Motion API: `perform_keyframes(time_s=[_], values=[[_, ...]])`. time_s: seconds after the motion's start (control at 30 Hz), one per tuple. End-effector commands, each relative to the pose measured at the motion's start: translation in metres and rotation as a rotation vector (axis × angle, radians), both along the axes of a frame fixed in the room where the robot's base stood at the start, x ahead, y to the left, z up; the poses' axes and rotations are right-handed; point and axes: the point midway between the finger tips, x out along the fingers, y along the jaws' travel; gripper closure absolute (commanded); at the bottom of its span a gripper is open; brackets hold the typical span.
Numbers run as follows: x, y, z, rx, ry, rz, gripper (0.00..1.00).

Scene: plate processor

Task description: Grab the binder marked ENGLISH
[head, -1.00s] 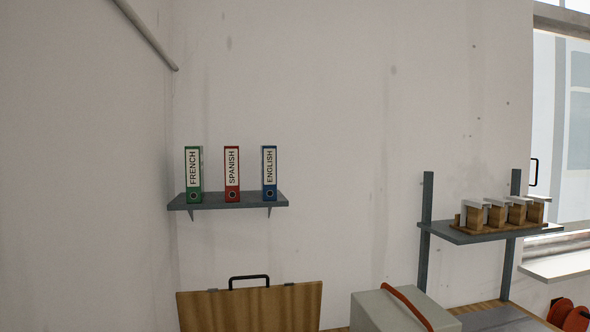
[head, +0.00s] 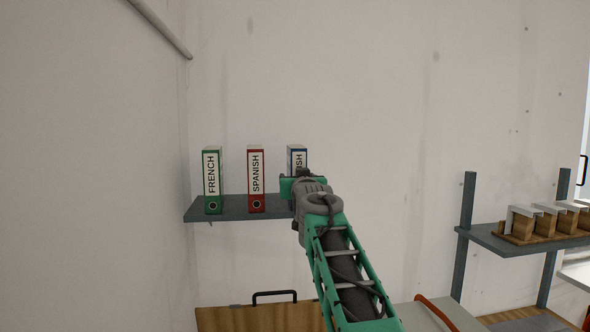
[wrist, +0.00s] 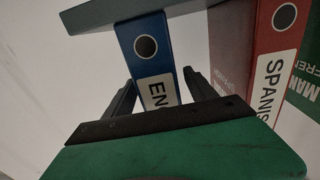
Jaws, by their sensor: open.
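The blue ENGLISH binder (head: 297,157) stands upright at the right end of the wall shelf (head: 235,208). My arm hides its lower part in the head view. In the wrist view, which is upside down, the blue binder (wrist: 150,55) shows its finger hole and the letters "EN". My gripper (wrist: 160,85) is open, with one dark finger on each side of the blue spine. I cannot tell whether the fingers touch it. In the head view my gripper (head: 301,178) is in front of the binder.
The red SPANISH binder (head: 256,178) stands to the left of the blue one with a gap, and the green FRENCH binder (head: 212,180) is farther left. A second shelf (head: 530,243) with wooden blocks is at the right. A wooden panel with a black handle (head: 275,295) is below.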

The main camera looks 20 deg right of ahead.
Motion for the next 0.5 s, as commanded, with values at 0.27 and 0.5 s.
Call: perform_keyframes(time_s=[0.27,0.5], values=[[0.028,-0.005,0.001,0.0,0.0,0.003,0.35],[0.028,-0.004,0.0,0.0,0.001,0.004,0.44]])
